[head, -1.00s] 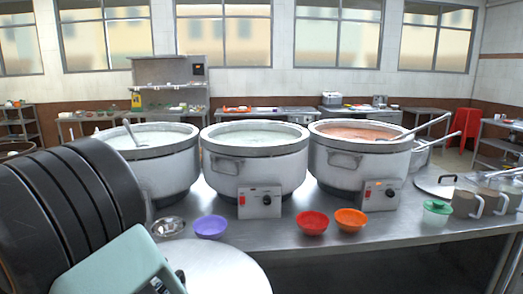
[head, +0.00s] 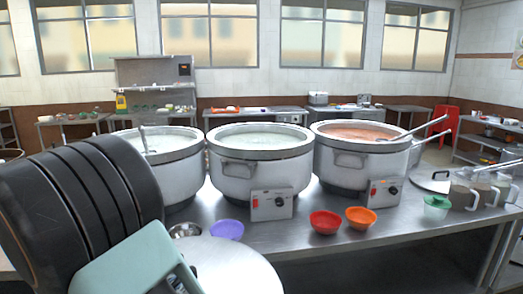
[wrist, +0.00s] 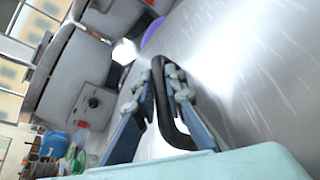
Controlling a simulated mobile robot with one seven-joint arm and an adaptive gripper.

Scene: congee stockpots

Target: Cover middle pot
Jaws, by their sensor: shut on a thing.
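The middle pot (head: 258,185) is a large white stockpot with a grey rim, uncovered, with pale congee (head: 260,142) showing inside. My gripper (wrist: 156,92) is shut on the black loop handle (wrist: 163,115) of a round metal lid (head: 235,266); the lid's brushed top also fills much of the wrist view (wrist: 245,75). In the head view the lid is at the bottom, in front of the left and middle pots and apart from the middle pot's rim. My arm hides the lid's left side, and the fingers are not visible there.
Uncovered pots stand left (head: 170,178) and right (head: 350,170), with ladles in them. A purple bowl (head: 227,230), red bowl (head: 325,222) and orange bowl (head: 361,218) sit in front. Mugs (head: 463,195) and another lid (head: 430,181) are on the right of the steel table (head: 300,240).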

